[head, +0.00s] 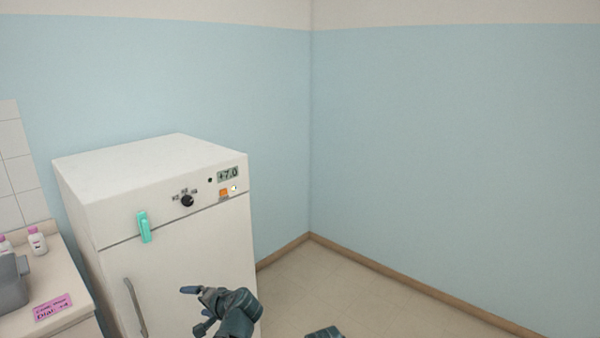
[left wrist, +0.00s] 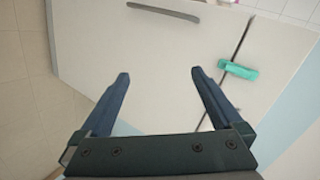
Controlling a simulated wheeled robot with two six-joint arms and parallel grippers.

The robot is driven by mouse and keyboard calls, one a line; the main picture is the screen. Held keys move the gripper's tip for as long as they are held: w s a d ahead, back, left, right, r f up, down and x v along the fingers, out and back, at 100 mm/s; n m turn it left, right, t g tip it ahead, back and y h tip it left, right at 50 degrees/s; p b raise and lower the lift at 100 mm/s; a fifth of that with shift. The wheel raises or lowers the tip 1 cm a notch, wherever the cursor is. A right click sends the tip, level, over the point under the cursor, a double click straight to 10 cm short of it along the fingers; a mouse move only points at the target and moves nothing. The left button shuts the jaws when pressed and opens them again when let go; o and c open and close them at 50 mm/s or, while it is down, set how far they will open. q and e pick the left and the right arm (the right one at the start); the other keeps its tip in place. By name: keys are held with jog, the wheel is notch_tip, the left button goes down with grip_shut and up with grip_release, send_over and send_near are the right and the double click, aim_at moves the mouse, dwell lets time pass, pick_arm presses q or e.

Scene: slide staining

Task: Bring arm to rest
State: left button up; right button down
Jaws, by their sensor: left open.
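My left gripper (head: 197,308) is in front of the lower right part of the white fridge's front in the head view. In the left wrist view its two fingers (left wrist: 158,85) stand apart with nothing between them, facing the fridge front (left wrist: 160,50). The gripper looks clear of the fridge, its handle and the green clip. A small dark part (head: 325,332) shows at the bottom edge of the head view; I cannot tell what it is.
The white fridge (head: 150,160) has a dial (head: 187,200), a display reading +7.0 (head: 228,174), a green clip (head: 144,227) and a handle (head: 135,308). A counter at left holds bottles (head: 37,240), a grey container (head: 12,282) and a pink note (head: 53,307). The floor right of the fridge is clear.

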pick_arm(q)
jog(key=s+d+f+g+h, duration=0.3)
jog(key=s+d+f+h, duration=0.1)
jog(key=s+d, duration=0.6)
jog(key=s+d+f+g+h, duration=0.4)
jog(key=s+d+f, duration=0.3)
jog(key=s+d, duration=0.4)
jog(key=shift+d+f+h, duration=0.15)
jog(key=shift+d+h, duration=0.35)
jog(key=shift+d, duration=0.65)
